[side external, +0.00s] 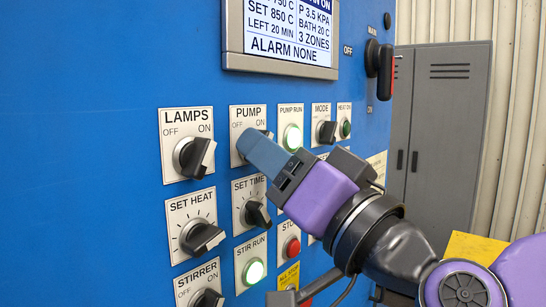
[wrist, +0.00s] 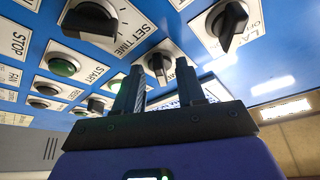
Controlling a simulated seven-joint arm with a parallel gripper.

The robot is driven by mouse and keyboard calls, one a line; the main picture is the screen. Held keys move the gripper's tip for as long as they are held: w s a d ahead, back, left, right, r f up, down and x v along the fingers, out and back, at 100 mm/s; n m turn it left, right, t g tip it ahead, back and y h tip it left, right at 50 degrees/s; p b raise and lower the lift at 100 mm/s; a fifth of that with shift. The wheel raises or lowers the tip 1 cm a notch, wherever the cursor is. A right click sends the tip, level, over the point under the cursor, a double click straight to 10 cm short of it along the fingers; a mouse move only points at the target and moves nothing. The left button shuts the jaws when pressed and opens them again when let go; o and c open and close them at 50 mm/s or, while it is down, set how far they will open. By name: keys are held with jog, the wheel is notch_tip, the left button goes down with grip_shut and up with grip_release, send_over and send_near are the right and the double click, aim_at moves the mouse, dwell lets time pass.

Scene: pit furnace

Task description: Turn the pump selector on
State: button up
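The pump selector's label plate (side external: 249,113), marked OFF and ON, is on the blue panel. My gripper (side external: 252,143) is at this selector, and its blue-grey fingers hide most of the knob in the side view. In the wrist view a dark knob, the pump selector (wrist: 158,66), shows in the gap between the two fingers of my gripper (wrist: 161,75). The fingers are apart, with visible space beside the knob. Which way the knob points cannot be told.
The LAMPS selector (side external: 193,157) is to the left, the SET TIME knob (side external: 257,214) just below. The pump run lamp (side external: 292,137) and MODE selector (side external: 326,132) are to the right. The red stop button (side external: 291,247) is under my arm. The display (side external: 281,36) is above.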

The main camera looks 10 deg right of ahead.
dwell(0.4)
jog(key=v, duration=1.7)
jog(key=shift+f, duration=0.15)
jog(key=shift+s, duration=0.1)
jog(key=d+f+n+g, duration=0.4)
jog(key=f+n+g, duration=0.2)
jog(key=f+g, duration=0.15)
jog(key=d+f+n+g, duration=0.3)
jog(key=f+n+g, duration=0.2)
jog(key=f+g, duration=0.3)
jog(key=s+d+f+h, duration=0.2)
jog(key=d+f+h, duration=0.1)
jog(key=d, duration=0.6)
jog(key=s+d+f+n+g+h, duration=0.1)
jog(key=d+f+h, duration=0.3)
jog(key=d, duration=0.6)
jog(key=s+d+f+g+h, duration=0.1)
jog(key=s+d+f+h, duration=0.2)
jog(key=d+f, duration=0.3)
jog(key=d+h, duration=0.1)
jog(key=d, duration=0.3)
jog(key=shift+f+n, duration=0.3)
